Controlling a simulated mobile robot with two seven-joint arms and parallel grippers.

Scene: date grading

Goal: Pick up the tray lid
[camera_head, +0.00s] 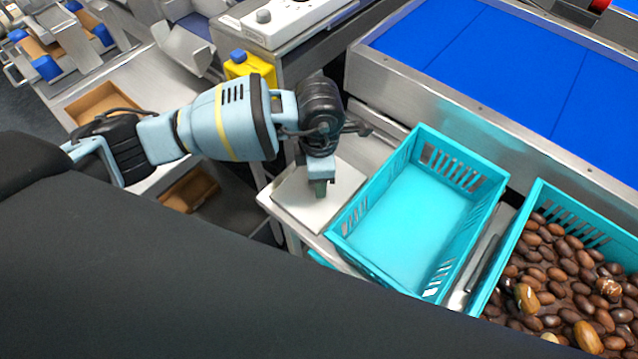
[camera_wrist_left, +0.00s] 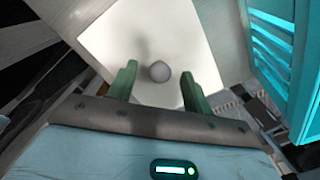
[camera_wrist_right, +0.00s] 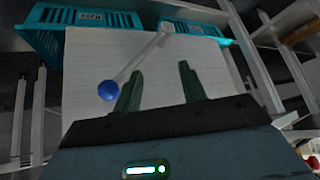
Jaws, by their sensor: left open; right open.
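The tray lid (camera_head: 293,205) is a flat, square, off-white plate lying on the bench left of the empty teal crate. In the left wrist view the lid (camera_wrist_left: 125,35) shows a round grey knob (camera_wrist_left: 159,71) near its middle. My left gripper (camera_head: 320,188) points down over the lid. In the left wrist view its open green fingers (camera_wrist_left: 160,82) stand on either side of the knob, with gaps between. I cannot tell their exact height above the lid. My right gripper (camera_wrist_right: 160,85) is open and empty. It is not seen in the head view.
The empty teal crate (camera_head: 428,272) stands close right of the lid; another crate (camera_head: 540,195) holds many brown dates. A blue conveyor (camera_head: 520,65) runs behind. The right wrist view shows a rod with a blue ball (camera_wrist_right: 108,91) beside a right finger.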

